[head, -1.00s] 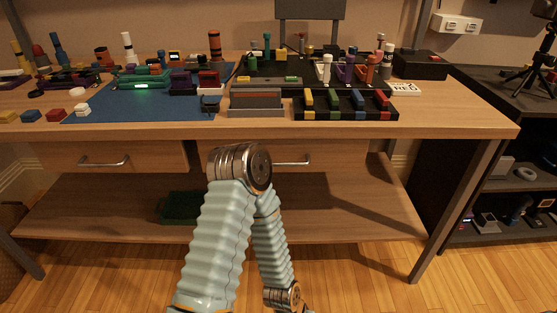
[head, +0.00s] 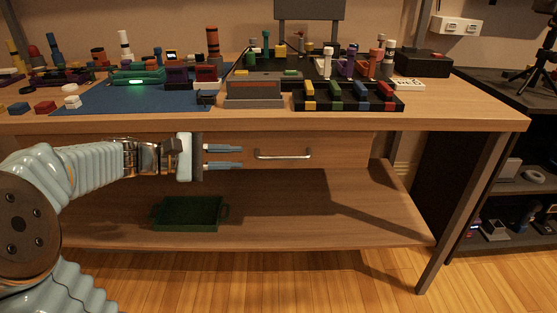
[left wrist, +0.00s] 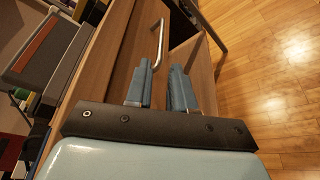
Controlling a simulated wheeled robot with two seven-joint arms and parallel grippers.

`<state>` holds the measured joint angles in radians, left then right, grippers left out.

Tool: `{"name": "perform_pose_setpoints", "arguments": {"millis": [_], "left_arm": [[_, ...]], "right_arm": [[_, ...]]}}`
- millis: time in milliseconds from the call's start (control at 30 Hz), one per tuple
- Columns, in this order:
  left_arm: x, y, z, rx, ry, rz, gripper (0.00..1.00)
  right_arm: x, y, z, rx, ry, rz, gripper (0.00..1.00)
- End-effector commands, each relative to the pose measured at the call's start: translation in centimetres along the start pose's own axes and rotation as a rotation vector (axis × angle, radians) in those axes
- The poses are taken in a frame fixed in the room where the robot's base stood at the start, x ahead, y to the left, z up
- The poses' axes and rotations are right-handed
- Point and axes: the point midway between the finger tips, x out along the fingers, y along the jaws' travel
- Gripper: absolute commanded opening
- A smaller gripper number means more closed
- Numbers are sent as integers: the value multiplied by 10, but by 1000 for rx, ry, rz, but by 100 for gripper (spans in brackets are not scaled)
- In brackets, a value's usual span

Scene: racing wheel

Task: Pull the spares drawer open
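A wooden drawer with a metal bar handle (head: 283,154) sits under the tabletop, and its front (head: 340,152) looks shut. The handle also shows in the left wrist view (left wrist: 158,42), beyond the fingertips. My left gripper (head: 241,157) comes in from the left in front of the drawer front. Its two fingers are apart, with nothing between them, and their tips are a little left of the handle, not touching it. In the left wrist view my left gripper (left wrist: 162,75) shows the gap between its fingers. The other drawer at the left is hidden behind my left arm. My right gripper is not in view.
The workbench top (head: 455,110) above carries several coloured parts, a blue mat (head: 110,100) and a black tray (head: 350,103) near the front edge. A green crate (head: 188,213) stands on the lower shelf (head: 330,225). A dark shelf unit stands at the right.

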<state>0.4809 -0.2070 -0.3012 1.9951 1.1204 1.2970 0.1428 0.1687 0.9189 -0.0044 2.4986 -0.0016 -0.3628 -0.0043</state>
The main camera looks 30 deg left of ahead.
Motion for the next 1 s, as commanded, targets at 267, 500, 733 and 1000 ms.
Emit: {"name": "perform_pose_setpoints", "arguments": {"millis": [267,500,733,1000], "left_arm": [[67,-2,0,-2,-4,-7,23],[104,-2,0,0,-1,-5,23],[114,-2,0,-1,1,-4,23],[114,-2,0,0,1,-4,9]], "right_arm": [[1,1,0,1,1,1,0],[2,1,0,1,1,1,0],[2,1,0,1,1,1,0],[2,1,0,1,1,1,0]]}}
